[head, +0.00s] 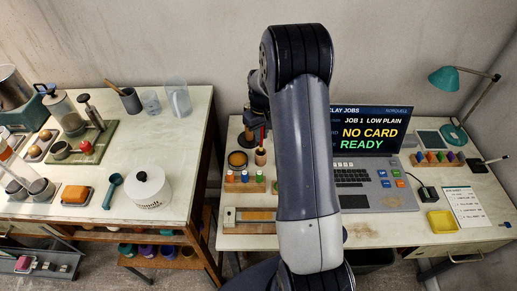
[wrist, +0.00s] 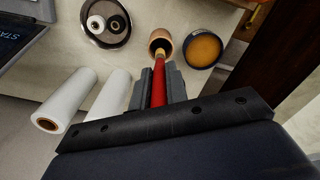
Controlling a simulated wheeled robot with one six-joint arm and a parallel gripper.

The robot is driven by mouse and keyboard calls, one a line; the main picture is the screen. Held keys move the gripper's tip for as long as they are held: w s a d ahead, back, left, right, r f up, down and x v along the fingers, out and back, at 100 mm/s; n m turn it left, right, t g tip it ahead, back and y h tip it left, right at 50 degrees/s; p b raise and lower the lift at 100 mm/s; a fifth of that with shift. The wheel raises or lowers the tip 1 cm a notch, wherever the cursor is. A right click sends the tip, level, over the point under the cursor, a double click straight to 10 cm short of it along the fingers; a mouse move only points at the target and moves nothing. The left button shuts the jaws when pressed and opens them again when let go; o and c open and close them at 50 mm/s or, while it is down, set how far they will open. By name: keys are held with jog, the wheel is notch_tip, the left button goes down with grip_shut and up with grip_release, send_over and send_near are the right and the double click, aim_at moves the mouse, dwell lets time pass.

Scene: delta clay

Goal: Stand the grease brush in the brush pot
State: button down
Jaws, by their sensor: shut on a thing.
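My gripper (wrist: 159,78) is shut on the red handle of the grease brush (wrist: 159,88). The brush's pale end points at the mouth of the brush pot (wrist: 160,36), a small brown round cup on the bench. In the head view the red brush (head: 262,136) is upright, right above the pot (head: 261,158). I cannot tell whether its lower end is just above the rim or inside. In the head view my arm hides most of my gripper.
An orange-filled dark tin (wrist: 203,48) stands close beside the pot. A round tray with spools (wrist: 97,40) and white rolls (wrist: 66,100) lie nearby. In the head view, small bottles in a rack (head: 245,182) stand in front of the pot, and a laptop (head: 365,150) is to the right.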

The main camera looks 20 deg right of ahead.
aim_at(261, 143)
notch_tip(261, 143, down, 2)
jog(key=shift+w+f, duration=0.15)
jog(key=shift+f, duration=0.1)
jog(key=shift+f+p, duration=0.5)
jog(key=shift+f, duration=1.55)
jog(key=shift+f, duration=0.2)
jog(key=c, duration=1.4)
grip_release()
jog(key=shift+r, duration=0.1)
notch_tip(261, 143, up, 12)
jog(key=shift+r+b, duration=0.15)
jog(key=shift+b, duration=0.65)
